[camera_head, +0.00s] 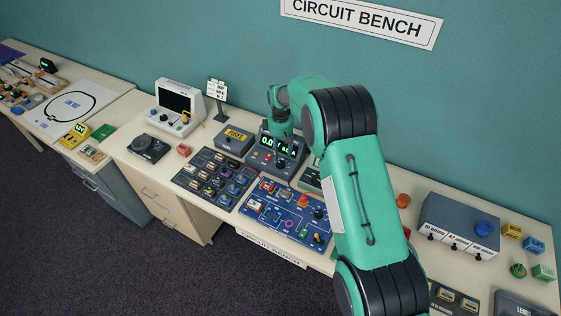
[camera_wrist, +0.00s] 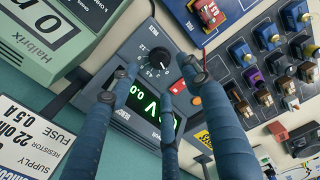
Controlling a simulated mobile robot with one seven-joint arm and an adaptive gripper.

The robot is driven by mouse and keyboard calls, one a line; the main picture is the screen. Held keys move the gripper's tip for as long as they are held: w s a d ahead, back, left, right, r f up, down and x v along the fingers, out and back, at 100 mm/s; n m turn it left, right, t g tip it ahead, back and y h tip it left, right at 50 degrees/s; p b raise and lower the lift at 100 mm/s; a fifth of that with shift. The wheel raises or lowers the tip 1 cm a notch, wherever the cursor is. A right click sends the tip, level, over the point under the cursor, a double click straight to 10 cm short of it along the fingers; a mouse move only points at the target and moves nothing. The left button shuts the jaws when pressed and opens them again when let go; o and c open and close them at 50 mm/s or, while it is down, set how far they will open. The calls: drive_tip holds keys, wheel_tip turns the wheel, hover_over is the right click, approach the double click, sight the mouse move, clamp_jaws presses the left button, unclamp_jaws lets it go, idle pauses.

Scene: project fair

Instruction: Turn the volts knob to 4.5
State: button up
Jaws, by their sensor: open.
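The dark grey power supply (camera_head: 263,162) stands at the back of the circuit bench. In the wrist view its front panel (camera_wrist: 141,47) appears turned, with a green lit display (camera_wrist: 124,88) that reads 0.0 and a V.
A blue circuit board (camera_head: 270,232) and a dark tray of component blocks (camera_head: 190,183) lie in front. A grey box (camera_head: 233,141) with a yellow label stands left of the supply. A pale green meter (camera_wrist: 48,35) is close beside it in the wrist view.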

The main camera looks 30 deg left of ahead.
sight(280, 163)
wheel_tip(280, 163, down, 7)
drive_tip(key=shift+f+p, duration=0.15)
drive_tip(key=shift+p, duration=0.2)
idle(0.3)
drive_tip(key=c, duration=1.1)
